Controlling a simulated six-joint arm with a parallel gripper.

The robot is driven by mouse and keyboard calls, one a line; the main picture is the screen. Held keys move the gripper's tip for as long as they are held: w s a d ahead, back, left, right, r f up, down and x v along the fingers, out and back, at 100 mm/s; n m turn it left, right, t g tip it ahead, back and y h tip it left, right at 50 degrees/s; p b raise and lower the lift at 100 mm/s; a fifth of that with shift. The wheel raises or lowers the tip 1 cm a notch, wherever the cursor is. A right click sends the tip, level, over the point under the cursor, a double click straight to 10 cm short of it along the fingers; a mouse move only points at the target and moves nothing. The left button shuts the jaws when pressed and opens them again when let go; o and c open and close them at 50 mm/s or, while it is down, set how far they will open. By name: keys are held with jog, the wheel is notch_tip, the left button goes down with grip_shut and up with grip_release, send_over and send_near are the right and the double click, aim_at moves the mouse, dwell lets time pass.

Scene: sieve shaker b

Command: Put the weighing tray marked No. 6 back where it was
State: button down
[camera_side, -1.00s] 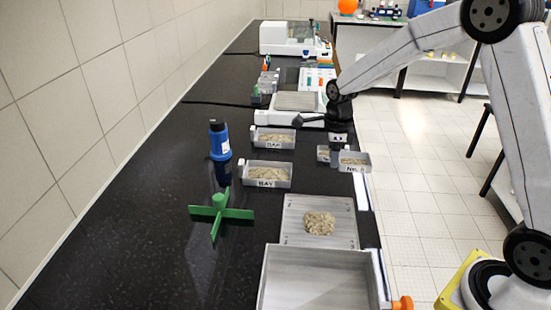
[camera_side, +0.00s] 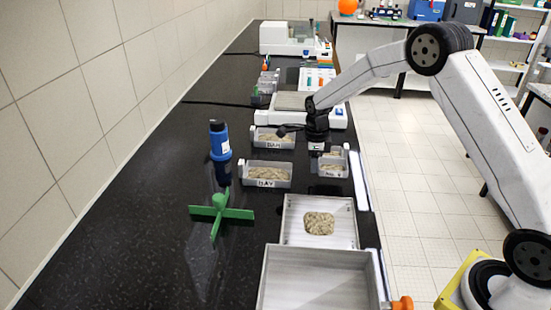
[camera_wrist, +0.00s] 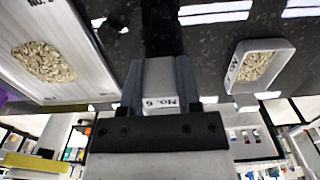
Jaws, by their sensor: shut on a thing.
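The No. 6 weighing tray (camera_side: 333,172) is a small light-grey tray holding pale grains, at the right side of the bench in the side view. My gripper (camera_side: 318,150) is above its left end and shut on it. In the wrist view my gripper (camera_wrist: 160,78) has its fingers on both sides of a grey part of the tray (camera_wrist: 160,88), and its label reads No. 6. The tray looks about level. I cannot tell whether it touches the bench.
A pan with grains (camera_side: 290,236) and a larger empty box (camera_side: 270,270) are in front. A green cross-shaped piece (camera_side: 220,212) and blue bottle (camera_side: 219,140) stand left. A balance (camera_side: 270,116) is behind.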

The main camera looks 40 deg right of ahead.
aim_at(311, 179)
jog(key=shift+w+f, duration=0.15)
jog(key=shift+f, duration=0.05)
jog(key=shift+w+f, duration=0.1)
jog(key=shift+f, duration=1.55)
jog(key=shift+f, duration=0.1)
jog(key=shift+c, duration=1.5)
grip_release()
notch_tip(311, 179, up, 12)
